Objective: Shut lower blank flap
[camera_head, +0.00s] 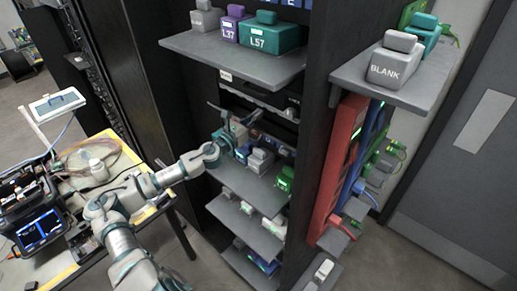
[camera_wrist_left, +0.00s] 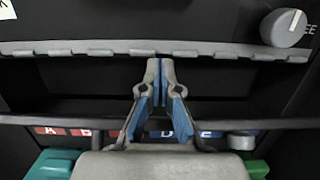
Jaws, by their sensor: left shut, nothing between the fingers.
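My left gripper (camera_wrist_left: 161,65) is shut and empty in the left wrist view, its two blue-padded fingers together at the tips. Behind them is a dark recessed panel (camera_wrist_left: 230,80) under a grey hinge strip (camera_wrist_left: 80,48). A thin dark bar (camera_wrist_left: 50,120) runs across below it. I cannot tell which of these is the lower blank flap or how far it stands open. In the head view my left arm reaches in from the left to the black rack, with the left gripper (camera_head: 238,117) by the dark hinged front (camera_head: 262,100) above a shelf. The fingers are small there. My right gripper is not in view.
A grey shelf (camera_head: 178,42) with labelled blocks juts out above. A shelf with teal, grey and green blocks (camera_head: 260,160) lies just below, with more shelves under it. A side shelf holds a grey BLANK block (camera_head: 390,68). A cluttered table (camera_head: 110,145) stands left.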

